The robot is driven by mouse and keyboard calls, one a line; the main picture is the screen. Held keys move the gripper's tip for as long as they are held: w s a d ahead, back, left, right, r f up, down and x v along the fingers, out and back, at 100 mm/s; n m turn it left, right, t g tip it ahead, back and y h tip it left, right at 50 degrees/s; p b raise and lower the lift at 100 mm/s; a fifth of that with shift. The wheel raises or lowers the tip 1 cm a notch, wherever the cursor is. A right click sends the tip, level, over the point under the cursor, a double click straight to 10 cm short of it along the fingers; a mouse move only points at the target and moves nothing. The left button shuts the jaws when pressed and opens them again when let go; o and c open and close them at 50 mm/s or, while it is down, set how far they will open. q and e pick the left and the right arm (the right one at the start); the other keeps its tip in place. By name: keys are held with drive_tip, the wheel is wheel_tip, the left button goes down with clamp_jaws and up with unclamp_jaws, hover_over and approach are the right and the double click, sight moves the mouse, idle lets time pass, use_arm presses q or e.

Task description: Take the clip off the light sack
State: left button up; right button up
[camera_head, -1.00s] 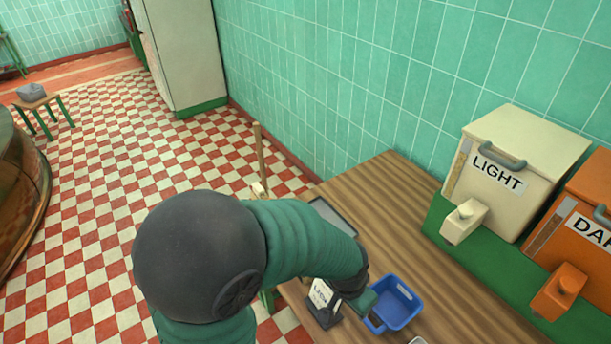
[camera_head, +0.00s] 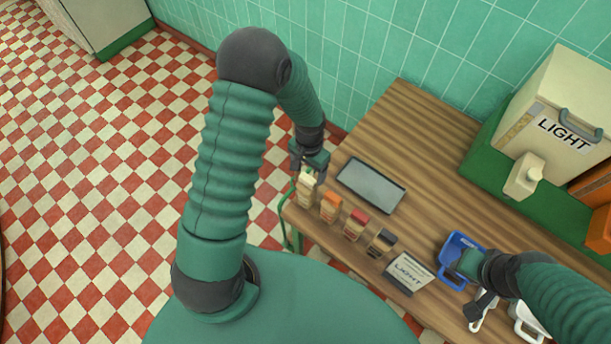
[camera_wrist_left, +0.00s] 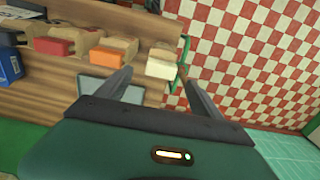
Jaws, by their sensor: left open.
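A row of paper sacks with coloured clips stands along the table's left edge. The sack at the far end has a cream clip (camera_head: 306,179), the colour of the bin marked LIGHT. My left gripper (camera_head: 312,163) is at this clip, with its far side partly hidden by the gripper. In the left wrist view the left gripper (camera_wrist_left: 154,71) is open, its fingers on either side of the cream clip (camera_wrist_left: 161,68); I cannot tell whether they touch it. My right gripper (camera_head: 466,265) is at the blue container (camera_head: 455,250); its jaws are not clear.
Sacks with orange (camera_head: 331,200), red (camera_head: 358,216) and dark (camera_head: 386,237) clips stand beside it. A grey tray (camera_head: 371,185) lies behind them. A sign card (camera_head: 410,271) stands nearer. The cream LIGHT bin (camera_head: 563,118) is at the right. The table's middle is clear.

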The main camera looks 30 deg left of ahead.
sight(308, 178)
use_arm(q)
wheel_tip(308, 178, down, 4)
drive_tip(key=shift+r+p, duration=0.1)
drive_tip(key=shift+p, duration=0.85)
drive_tip(key=shift+w+f, duration=0.1)
drive_tip(key=shift+f, duration=0.25)
drive_tip(key=shift+a+f, duration=0.1)
drive_tip(key=shift+a, duration=0.2)
drive_tip(key=c, duration=0.9)
drive_tip(key=shift+d, duration=0.1)
drive_tip(key=c, duration=0.5)
drive_tip(key=shift+d, duration=0.15)
use_arm(e)
drive_tip(key=shift+d+r, duration=0.3)
drive_tip(key=shift+r, duration=0.25)
drive_tip(key=shift+d+r, duration=0.3)
drive_tip(key=shift+r, duration=0.2)
